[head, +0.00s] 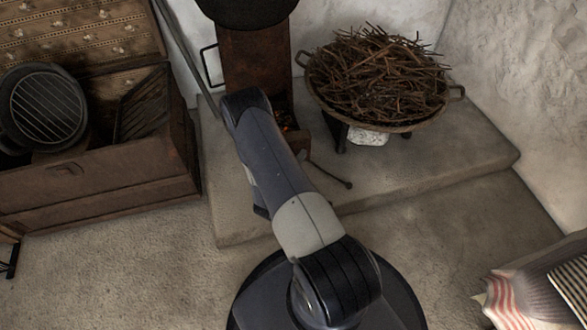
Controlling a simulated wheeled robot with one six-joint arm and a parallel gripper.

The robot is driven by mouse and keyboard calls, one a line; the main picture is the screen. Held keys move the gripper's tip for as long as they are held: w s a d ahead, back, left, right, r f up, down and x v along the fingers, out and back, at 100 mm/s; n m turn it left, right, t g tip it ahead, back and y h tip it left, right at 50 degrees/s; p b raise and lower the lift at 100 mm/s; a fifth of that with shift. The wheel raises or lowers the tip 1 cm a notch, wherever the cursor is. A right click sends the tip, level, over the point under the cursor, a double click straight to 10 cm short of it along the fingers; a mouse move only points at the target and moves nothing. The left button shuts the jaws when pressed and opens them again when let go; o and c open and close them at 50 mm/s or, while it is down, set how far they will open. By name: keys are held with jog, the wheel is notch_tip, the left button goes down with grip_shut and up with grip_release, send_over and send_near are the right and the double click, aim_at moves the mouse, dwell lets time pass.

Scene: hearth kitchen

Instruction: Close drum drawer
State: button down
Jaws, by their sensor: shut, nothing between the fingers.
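No drawer can be made out for certain. A rusty, upright stove body (255,60) with a dark, round vessel (246,8) on top stands on the stone ledge. A thin dark rod with a rounded end (348,184) sticks out from near the stove's foot. My arm reaches up from the bottom centre and bends in front of the stove. Its far end folds down behind the upper link, so my gripper's fingers are hidden.
A wide basket of twigs (375,75) stands on legs on the stone ledge (440,165), right of the stove. An open brown trunk (100,180) holding a round grill (48,106) is at left. Striped cloth (502,295) lies lower right.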

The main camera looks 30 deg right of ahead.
aim_at(303, 139)
jog(key=shift+w+d+b, duration=0.15)
jog(key=shift+w+d, duration=0.1)
jog(key=shift+w, duration=0.45)
jog(key=shift+w+d+b, duration=0.2)
jog(key=shift+w+d, duration=0.05)
jog(key=shift+w, duration=0.4)
jog(key=shift+w+d+b, duration=0.15)
jog(key=shift+w+d, duration=0.1)
jog(key=shift+w, duration=0.45)
jog(key=shift+w, duration=0.1)
